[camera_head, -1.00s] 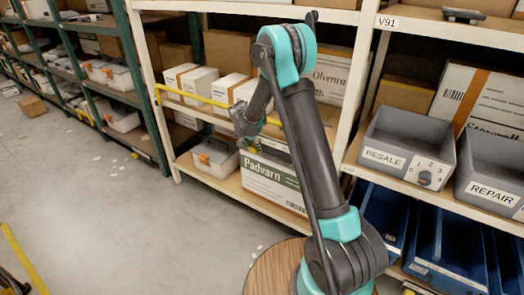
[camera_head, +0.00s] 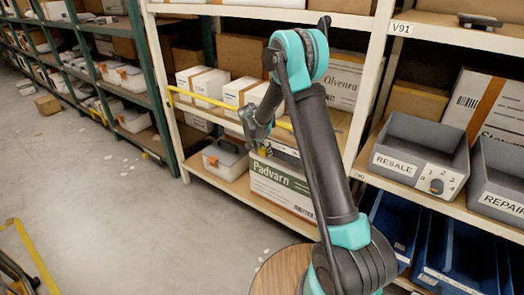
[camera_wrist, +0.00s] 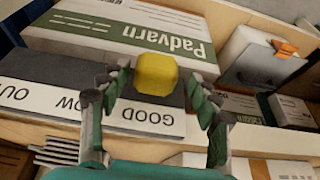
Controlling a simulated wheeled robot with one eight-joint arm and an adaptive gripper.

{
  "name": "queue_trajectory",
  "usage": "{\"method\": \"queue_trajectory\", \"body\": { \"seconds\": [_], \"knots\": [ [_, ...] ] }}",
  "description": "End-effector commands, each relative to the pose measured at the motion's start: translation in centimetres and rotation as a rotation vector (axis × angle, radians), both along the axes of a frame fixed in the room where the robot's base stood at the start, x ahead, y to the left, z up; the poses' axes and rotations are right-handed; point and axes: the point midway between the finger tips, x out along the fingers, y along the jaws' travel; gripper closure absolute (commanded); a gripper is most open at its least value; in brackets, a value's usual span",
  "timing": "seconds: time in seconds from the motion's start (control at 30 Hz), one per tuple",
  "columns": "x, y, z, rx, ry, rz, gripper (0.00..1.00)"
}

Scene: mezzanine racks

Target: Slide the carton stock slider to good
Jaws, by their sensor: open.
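The carton stock slider has a yellow knob (camera_wrist: 157,73) on a dark grey panel (camera_wrist: 55,72). A white strip (camera_wrist: 60,105) along it reads OUT, LOW and GOOD, upside down in the wrist view. The knob stands at the GOOD end, beside that word. My gripper (camera_wrist: 160,84) is open, with one finger on each side of the knob and visible gaps between.
The Padvarn carton (camera_head: 278,184) and a lidded white bin (camera_head: 224,160) sit on the lower shelf. A yellow bar (camera_head: 205,102) runs along the shelf front. Grey RESALE (camera_head: 400,160) and REPAIR bins stand at right. The floor at left is mostly clear.

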Motion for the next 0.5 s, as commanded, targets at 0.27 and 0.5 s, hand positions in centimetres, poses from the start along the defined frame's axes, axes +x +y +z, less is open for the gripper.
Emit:
{"method": "queue_trajectory", "body": {
  "seconds": [0.27, 0.5],
  "knots": [
    [-1.4, 1.0, 4.1, 0.000, 0.000, 0.001, 0.38],
    [-2.8, 2.1, 8.4, 0.000, -0.001, 0.001, 0.38]
  ]
}}
